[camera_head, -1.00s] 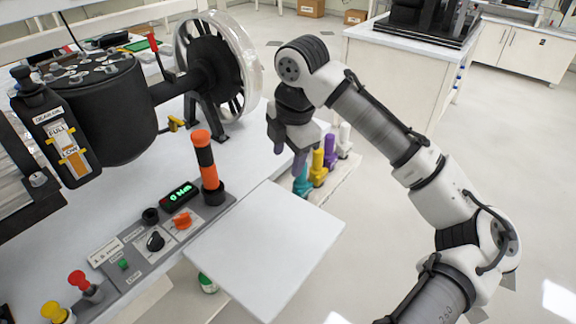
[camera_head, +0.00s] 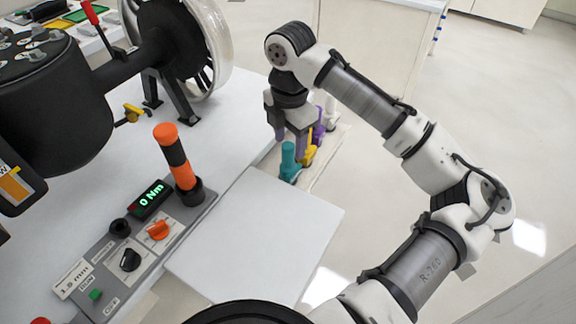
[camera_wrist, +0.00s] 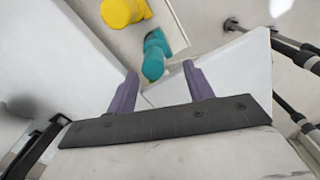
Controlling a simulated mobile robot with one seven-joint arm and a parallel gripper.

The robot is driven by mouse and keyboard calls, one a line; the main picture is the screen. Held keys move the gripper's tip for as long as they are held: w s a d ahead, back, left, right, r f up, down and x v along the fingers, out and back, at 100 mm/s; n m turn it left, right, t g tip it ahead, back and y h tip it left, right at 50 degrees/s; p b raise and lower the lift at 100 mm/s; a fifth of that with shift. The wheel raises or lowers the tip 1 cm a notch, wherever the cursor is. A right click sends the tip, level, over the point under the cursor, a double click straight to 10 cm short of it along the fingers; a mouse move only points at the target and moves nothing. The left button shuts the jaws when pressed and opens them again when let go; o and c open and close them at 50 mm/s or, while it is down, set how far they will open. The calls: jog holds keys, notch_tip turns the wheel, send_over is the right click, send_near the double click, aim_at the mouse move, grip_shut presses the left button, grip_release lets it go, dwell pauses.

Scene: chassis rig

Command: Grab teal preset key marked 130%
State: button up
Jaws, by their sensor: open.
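The teal key (camera_head: 288,163) stands nearest in a row of coloured keys beside the white table. It also shows in the wrist view (camera_wrist: 155,55), just beyond my fingertips and roughly centred between them. Any 130% marking is too small to read. My gripper (camera_head: 290,142) is open, its two purple-grey fingers pointing down above and close to the teal key. In the wrist view my gripper (camera_wrist: 160,72) has nothing clamped between its fingers. I cannot tell whether either finger touches the key.
A yellow key (camera_head: 307,154) stands right behind the teal one, with a purple key (camera_head: 319,125) beyond. A white board (camera_head: 255,235) lies in front. A control panel (camera_head: 140,240) with an orange-black handle (camera_head: 175,155) stands left. Floor at right is clear.

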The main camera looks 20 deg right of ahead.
aim_at(288, 155)
jog(key=shift+w+f, duration=0.25)
jog(key=shift+f, duration=1.25)
jog(key=shift+w+f, duration=0.2)
jog(key=shift+f, duration=1.3)
grip_shut()
jog(key=shift+r, duration=0.2)
